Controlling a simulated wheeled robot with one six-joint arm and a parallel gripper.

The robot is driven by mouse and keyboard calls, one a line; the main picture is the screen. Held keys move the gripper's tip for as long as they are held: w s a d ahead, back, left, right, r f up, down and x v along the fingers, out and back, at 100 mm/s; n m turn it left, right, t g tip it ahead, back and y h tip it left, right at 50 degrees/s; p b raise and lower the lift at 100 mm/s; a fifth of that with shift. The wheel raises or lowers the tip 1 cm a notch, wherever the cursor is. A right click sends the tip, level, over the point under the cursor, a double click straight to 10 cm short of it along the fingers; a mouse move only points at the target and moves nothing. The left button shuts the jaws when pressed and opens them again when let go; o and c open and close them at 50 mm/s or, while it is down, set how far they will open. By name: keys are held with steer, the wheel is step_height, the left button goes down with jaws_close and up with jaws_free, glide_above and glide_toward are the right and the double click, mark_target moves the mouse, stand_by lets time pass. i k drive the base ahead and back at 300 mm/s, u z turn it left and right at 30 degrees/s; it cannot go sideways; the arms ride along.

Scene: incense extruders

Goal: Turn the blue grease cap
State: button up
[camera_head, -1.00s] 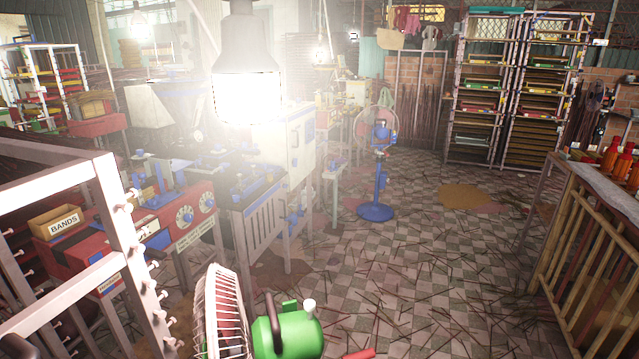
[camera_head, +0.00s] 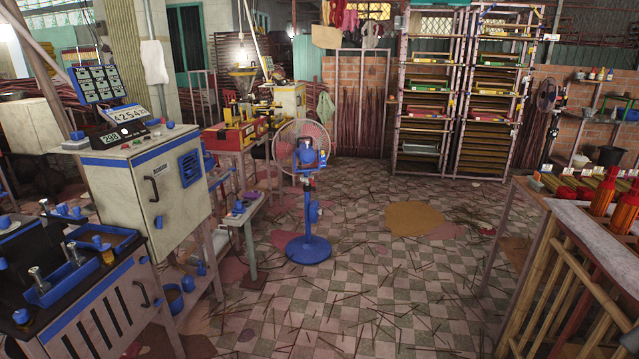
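Several small blue caps and knobs show on the machines at the left, and I cannot tell which one is the grease cap. One blue cap (camera_head: 97,242) stands at the near left machine's blue tray (camera_head: 88,262). Another blue cap (camera_head: 21,317) is at that machine's front corner. A blue knob (camera_head: 187,284) sits low beside the grey-white cabinet (camera_head: 145,195). My gripper is not in view, so nothing shows of its opening or of what it holds.
A blue pedestal fan (camera_head: 307,205) stands on the checkered floor, right of the machines. Thin sticks litter the mostly open floor (camera_head: 390,270). A bench with bamboo rails (camera_head: 560,275) bounds the right side. Tall tray racks (camera_head: 430,110) stand at the back.

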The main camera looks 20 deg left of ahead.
mark_target(21, 317)
steer(key=i, duration=1.25)
steer(key=u, duration=0.85)
steer(key=i, duration=1)
steer(key=u, duration=2.95)
steer(key=i, duration=1)
steer(key=u, duration=0.05)
